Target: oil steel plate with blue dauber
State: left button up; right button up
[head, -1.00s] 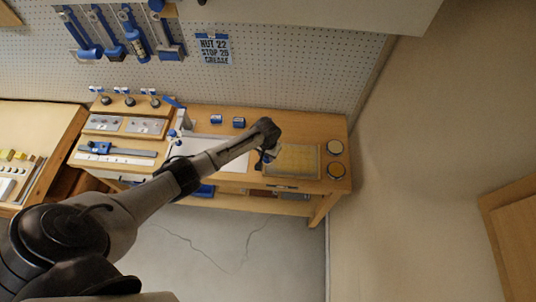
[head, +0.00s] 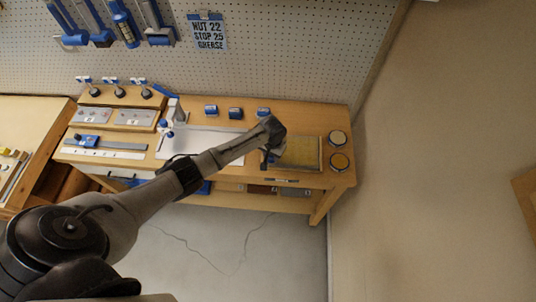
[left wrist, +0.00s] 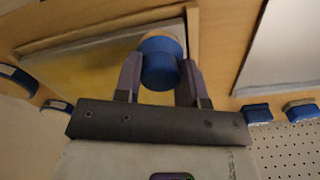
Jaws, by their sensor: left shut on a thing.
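My left gripper (head: 268,158) is over the left edge of the framed steel plate (head: 303,150) at the right of the bench. In the left wrist view, the gripper (left wrist: 161,80) is shut on the blue dauber (left wrist: 160,68), a blue cylinder with a pale tan end. The plate (left wrist: 85,68) lies beyond the fingers there, grey with a yellowish area. In the head view, my gripper and wrist mostly hide the dauber. I cannot tell whether the dauber touches the plate. My right gripper is not in view.
Two round tins (head: 338,138) (head: 340,161) stand right of the plate. Blue-handled tools (head: 125,25) hang on the pegboard. The wall is close on the right.

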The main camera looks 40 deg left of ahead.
pick_arm(q)
jog(key=shift+w+d+f+b, duration=0.2)
jog(key=shift+w+d+b, duration=0.3)
jog(key=shift+w+d, duration=0.1)
jog(key=shift+d+f+b, duration=0.1)
jog(key=shift+b, duration=0.35)
jog(key=shift+s+a+r+p, duration=0.2)
jog(key=shift+s+a+p, duration=0.2)
jog(key=shift+a+p, duration=0.15)
jog(key=shift+s+a+r+p, duration=0.2)
jog(key=shift+s+a+p, duration=0.2)
jog(key=shift+p, duration=0.2)
jog(key=shift+s+a+p, duration=0.4)
jog(key=shift+a+p, duration=0.05)
jog(key=shift+a, duration=0.05)
jog(key=shift+s+a+r+p, duration=0.2)
jog(key=shift+p, duration=0.2)
notch_tip(320, 180, up, 3)
jog(key=shift+f+p, duration=0.1)
jog(key=shift+p, duration=1.05)
notch_tip(320, 180, up, 5)
jog(key=p, duration=0.5)
jog(key=shift+f, duration=0.2)
